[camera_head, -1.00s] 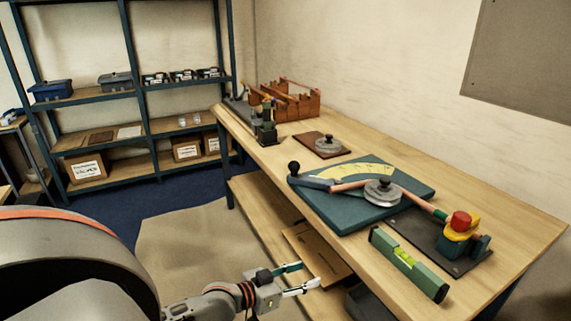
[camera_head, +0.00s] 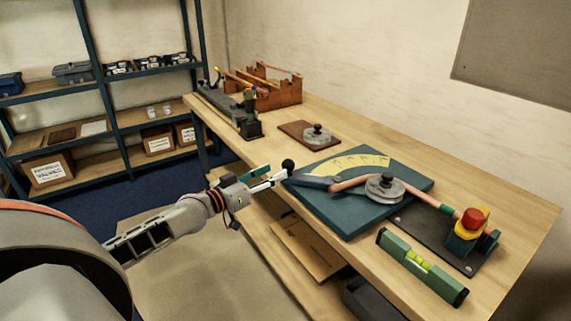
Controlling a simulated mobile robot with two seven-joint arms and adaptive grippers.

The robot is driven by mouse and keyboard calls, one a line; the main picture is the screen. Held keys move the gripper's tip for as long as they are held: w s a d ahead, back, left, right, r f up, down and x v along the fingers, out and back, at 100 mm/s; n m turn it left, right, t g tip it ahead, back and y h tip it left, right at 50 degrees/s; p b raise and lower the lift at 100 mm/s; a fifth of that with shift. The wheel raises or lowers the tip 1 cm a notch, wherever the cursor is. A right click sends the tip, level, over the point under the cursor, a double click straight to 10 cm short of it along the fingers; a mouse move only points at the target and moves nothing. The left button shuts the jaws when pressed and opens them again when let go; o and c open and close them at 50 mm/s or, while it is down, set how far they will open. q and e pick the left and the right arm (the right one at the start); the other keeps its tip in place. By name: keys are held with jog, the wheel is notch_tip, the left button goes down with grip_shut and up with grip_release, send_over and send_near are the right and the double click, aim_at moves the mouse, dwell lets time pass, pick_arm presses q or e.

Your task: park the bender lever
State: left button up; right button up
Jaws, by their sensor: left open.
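The bender (camera_head: 350,222) is a dark teal plate with a yellow angle scale (camera_head: 350,163) and a round grey die (camera_head: 384,187), lying on the workbench. Its lever (camera_head: 310,181) points left and ends in a black ball knob (camera_head: 288,165) at the plate's left edge. A copper tube (camera_head: 425,195) runs past the die to a clamp with a red knob (camera_head: 474,217). My left gripper (camera_head: 276,174) is open, its fingertips close beside the knob; whether they touch it I cannot tell. My right gripper is not in view.
A green spirit level (camera_head: 421,266) lies near the bench's front edge. A spare die on a brown board (camera_head: 311,137), a dark vise-like tool (camera_head: 237,112) and a wooden rack (camera_head: 272,90) stand farther back. Shelving (camera_head: 110,71) stands at the left.

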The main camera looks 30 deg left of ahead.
aim_at(283, 168)
pick_arm(q)
jog(key=shift+x, duration=3.5)
